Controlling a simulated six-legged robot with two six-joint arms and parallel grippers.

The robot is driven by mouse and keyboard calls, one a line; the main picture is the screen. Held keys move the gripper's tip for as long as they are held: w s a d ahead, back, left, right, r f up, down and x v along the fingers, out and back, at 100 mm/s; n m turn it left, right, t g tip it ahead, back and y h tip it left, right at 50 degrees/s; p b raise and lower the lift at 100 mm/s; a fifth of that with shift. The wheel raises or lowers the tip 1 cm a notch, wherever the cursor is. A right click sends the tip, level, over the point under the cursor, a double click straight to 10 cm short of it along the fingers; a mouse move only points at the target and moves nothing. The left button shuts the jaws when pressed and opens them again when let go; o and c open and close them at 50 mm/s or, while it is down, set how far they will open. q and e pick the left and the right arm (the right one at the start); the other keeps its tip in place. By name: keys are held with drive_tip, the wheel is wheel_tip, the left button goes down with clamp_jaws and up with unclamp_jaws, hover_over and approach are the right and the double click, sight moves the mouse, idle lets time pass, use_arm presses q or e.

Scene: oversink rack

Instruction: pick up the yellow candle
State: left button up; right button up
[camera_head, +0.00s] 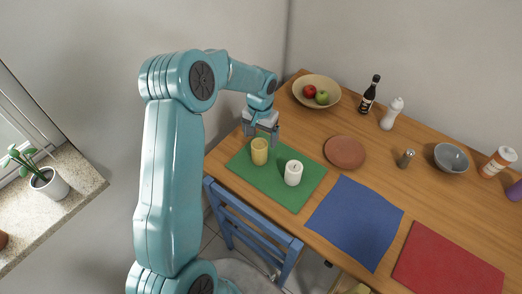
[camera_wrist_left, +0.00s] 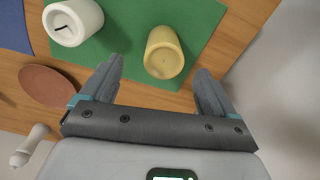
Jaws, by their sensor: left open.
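The yellow candle (camera_head: 259,152) stands upright on the green mat (camera_head: 304,185), near its left end. It also shows in the left wrist view (camera_wrist_left: 164,53), ahead of the fingers and roughly between their lines. My left gripper (camera_head: 260,136) is open and empty, just behind the candle in the head view. Its two fingers show in the left wrist view (camera_wrist_left: 155,88), with a gap between them. My right gripper is not in view.
A white candle (camera_head: 293,173) stands on the mat beside the yellow one. A terracotta plate (camera_head: 345,152), a fruit bowl (camera_head: 334,88) and bottles stand further back on the table. A blue chair (camera_head: 250,222) stands at the front edge.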

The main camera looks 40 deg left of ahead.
sight(259, 145)
use_arm(q)
drive_tip(key=f, duration=0.4)
drive_tip(key=shift+a+f, duration=0.25)
drive_tip(key=shift+s+d+f+p, duration=0.1)
drive_tip(key=shift+s+f+p, duration=0.05)
drive_tip(key=shift+f+p, duration=0.3)
drive_tip(key=f, duration=0.1)
drive_tip(key=f+p, duration=0.1)
drive_tip(key=f, duration=0.2)
drive_tip(key=shift+w+a, duration=0.3)
drive_tip(key=shift+w, duration=0.05)
drive_tip(key=shift+f, duration=0.25)
drive_tip(key=shift+s+d+r, duration=0.15)
drive_tip(key=c, duration=1.3)
